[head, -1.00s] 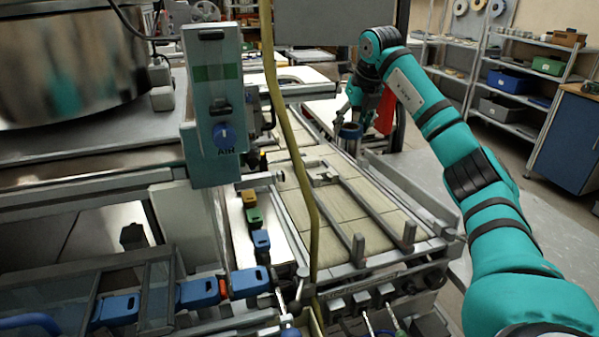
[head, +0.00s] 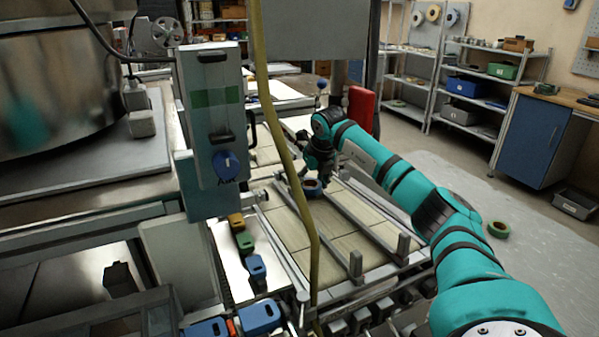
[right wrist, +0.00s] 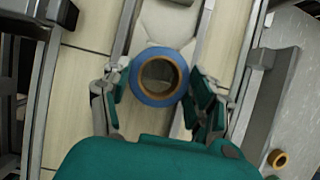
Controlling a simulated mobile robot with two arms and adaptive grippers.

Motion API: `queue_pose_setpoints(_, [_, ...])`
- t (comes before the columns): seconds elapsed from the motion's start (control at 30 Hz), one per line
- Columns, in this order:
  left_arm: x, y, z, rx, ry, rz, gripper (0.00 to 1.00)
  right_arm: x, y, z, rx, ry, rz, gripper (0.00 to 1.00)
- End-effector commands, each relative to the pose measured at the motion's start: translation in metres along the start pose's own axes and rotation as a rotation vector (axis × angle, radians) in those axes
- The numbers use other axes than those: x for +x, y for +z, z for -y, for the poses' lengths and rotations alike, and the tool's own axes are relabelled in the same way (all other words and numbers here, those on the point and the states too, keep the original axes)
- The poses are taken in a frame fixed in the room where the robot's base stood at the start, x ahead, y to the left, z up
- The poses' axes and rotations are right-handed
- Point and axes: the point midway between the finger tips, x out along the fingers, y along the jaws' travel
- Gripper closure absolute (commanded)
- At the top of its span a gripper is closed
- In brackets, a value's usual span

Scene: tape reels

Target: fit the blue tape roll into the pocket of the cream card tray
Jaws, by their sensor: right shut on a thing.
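My right gripper (head: 312,182) is over the pale-topped conveyor in the head view, pointing down. It is shut on the blue tape roll (head: 313,188). In the right wrist view, the blue roll (right wrist: 139,88) lies between the two fingers, its brown core and open hole facing the camera. A cream piece (right wrist: 172,22) shows just beyond the roll between metal rails and may be the cream card tray. My left gripper is out of view.
Metal rails (head: 372,232) run along the conveyor beside the held roll. A yellow hose (head: 268,110) hangs in front of it. A grey control box (head: 212,130) stands at left.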

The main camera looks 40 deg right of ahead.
Motion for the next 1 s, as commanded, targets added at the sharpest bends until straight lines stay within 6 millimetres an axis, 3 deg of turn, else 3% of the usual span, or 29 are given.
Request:
queue_pose_setpoints(0.03, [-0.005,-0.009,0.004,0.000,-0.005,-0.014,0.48,-0.003,0.011,-0.002,0.004,0.007,0.006,0.70])
queue_pose_setpoints(0.17, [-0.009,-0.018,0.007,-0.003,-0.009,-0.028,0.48,0.004,0.025,-0.002,0.002,0.005,0.005,0.70])
queue_pose_setpoints(0.47, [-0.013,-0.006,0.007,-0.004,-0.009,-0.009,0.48,0.011,0.040,-0.002,0.001,0.004,0.005,0.70])
queue_pose_setpoints(0.7, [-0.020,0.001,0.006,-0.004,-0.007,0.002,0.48,0.019,0.064,-0.003,0.004,0.006,0.005,0.70])
queue_pose_setpoints(1.0, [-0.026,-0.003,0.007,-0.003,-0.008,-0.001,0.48,0.034,0.064,-0.002,-0.002,0.001,0.004,0.70])
